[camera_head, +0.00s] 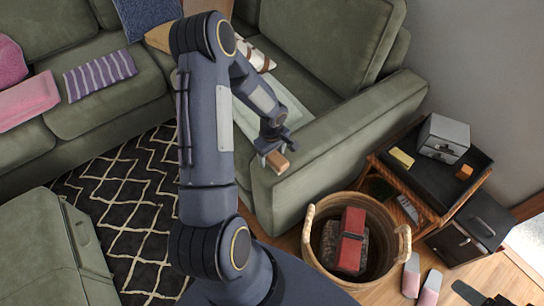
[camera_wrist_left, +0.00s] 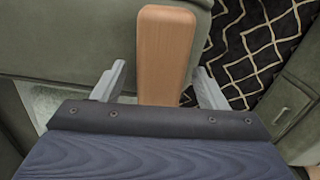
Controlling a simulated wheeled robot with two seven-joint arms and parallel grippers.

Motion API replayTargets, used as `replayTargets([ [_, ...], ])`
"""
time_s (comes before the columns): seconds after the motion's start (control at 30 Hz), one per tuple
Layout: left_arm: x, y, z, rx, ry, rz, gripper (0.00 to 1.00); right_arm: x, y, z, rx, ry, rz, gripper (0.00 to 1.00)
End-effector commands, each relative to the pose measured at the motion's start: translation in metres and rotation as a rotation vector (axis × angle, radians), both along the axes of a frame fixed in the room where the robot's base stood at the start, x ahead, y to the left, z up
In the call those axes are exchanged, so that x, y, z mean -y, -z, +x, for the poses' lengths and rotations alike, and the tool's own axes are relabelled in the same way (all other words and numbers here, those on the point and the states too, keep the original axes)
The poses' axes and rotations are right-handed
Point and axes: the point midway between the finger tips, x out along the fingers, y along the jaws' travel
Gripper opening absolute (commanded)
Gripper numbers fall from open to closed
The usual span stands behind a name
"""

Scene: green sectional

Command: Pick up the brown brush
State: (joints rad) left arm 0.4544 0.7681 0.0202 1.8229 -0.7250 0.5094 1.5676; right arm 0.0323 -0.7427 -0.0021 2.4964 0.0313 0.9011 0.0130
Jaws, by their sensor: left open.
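The brown brush (camera_head: 278,163) shows as a small light-brown wooden block at the front of the green sofa's right arm. In the left wrist view, the brush (camera_wrist_left: 166,55) is a long, smooth, rounded wooden piece that reaches back between the fingers. My left gripper (camera_head: 271,152) is open, with one finger on each side of the brush. In the left wrist view, small gaps show between the fingers (camera_wrist_left: 160,75) and the wood. The brush's lower end is hidden behind the gripper body. My right gripper is not in view.
A wicker basket (camera_head: 312,258) holding a red item (camera_head: 350,238) stands right of the sofa arm (camera_head: 345,140). A dark side table (camera_head: 475,158) bears a grey box (camera_head: 444,138). Pink slippers (camera_head: 430,287) lie on the floor. A green ottoman (camera_head: 45,250) is at left.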

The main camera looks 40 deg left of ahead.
Motion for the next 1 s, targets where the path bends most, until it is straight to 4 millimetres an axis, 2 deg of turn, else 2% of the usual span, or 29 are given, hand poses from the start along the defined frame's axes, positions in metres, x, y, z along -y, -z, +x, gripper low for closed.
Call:
replayTargets([
  [0.17, 0.000, 0.000, 0.000, 0.001, 0.000, 0.000, 0.66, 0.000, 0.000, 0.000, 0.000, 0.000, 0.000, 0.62],
  [0.57, 0.000, 0.000, 0.000, 0.000, 0.000, 0.000, 0.16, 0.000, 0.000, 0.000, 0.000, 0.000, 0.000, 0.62],
  [0.83, 0.000, -0.002, 0.000, 0.001, 0.000, 0.001, 0.16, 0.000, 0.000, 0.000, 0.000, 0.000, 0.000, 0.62],
  [1.0, -0.001, -0.013, 0.001, 0.003, -0.002, 0.001, 0.16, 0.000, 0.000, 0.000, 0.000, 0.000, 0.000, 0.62],
])
